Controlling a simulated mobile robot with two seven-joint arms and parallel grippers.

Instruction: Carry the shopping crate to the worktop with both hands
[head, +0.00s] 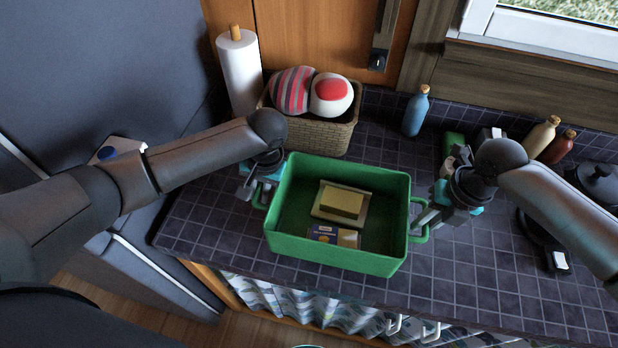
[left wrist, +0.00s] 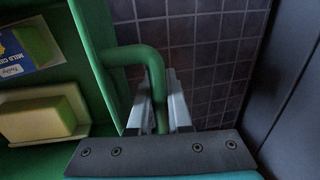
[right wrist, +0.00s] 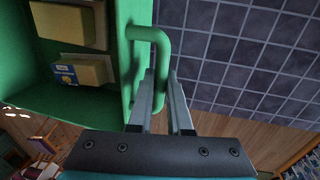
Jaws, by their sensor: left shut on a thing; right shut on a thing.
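The green shopping crate (head: 335,254) is over the dark tiled worktop (head: 480,270), near its front edge. I cannot tell for sure whether its base touches the tiles. Inside lie a yellow block on a pale dish (head: 342,203) and a blue and yellow packet (head: 333,236). My left gripper (head: 262,196) is shut on the crate's left handle, which shows between the fingers in the left wrist view (left wrist: 157,90). My right gripper (head: 422,222) is shut on the right handle, which shows in the right wrist view (right wrist: 160,65).
A wicker basket (head: 325,135) with two round patterned things stands behind the crate, beside a paper roll (head: 240,75). A blue bottle (head: 415,112) stands at the back. Two more bottles (head: 541,138) and a dark pot (head: 597,183) are at right. Bare tiles lie right of the crate's front.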

